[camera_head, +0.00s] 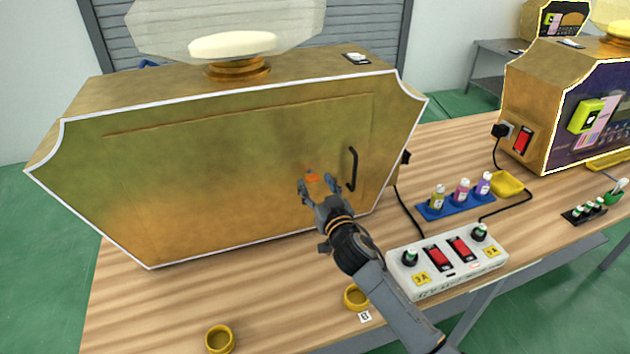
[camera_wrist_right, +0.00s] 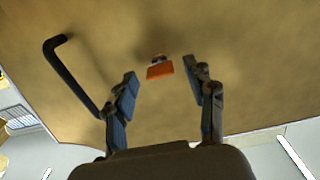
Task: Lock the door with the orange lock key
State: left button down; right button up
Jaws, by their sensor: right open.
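The orange lock key (camera_head: 312,178) sits in the front door (camera_head: 230,165) of the big gold machine, left of the black door handle (camera_head: 351,169). In the right wrist view the orange key (camera_wrist_right: 160,71) shows ahead, between and beyond my fingertips, with the black handle (camera_wrist_right: 72,75) to the left. My right gripper (camera_head: 318,186) is open, just in front of the key and apart from it in the wrist view. In the wrist view both fingers (camera_wrist_right: 166,88) are spread with nothing between them. The door looks closed. My left gripper is not in view.
On the wooden table, a white switch box (camera_head: 447,262) stands right of my right arm. A blue tray (camera_head: 455,205) holds small bottles. Yellow cups (camera_head: 220,339) stand at the front edge. A second machine (camera_head: 560,105) stands at right.

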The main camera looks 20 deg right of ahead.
jog(key=shift+w, duration=0.7)
grip_shut()
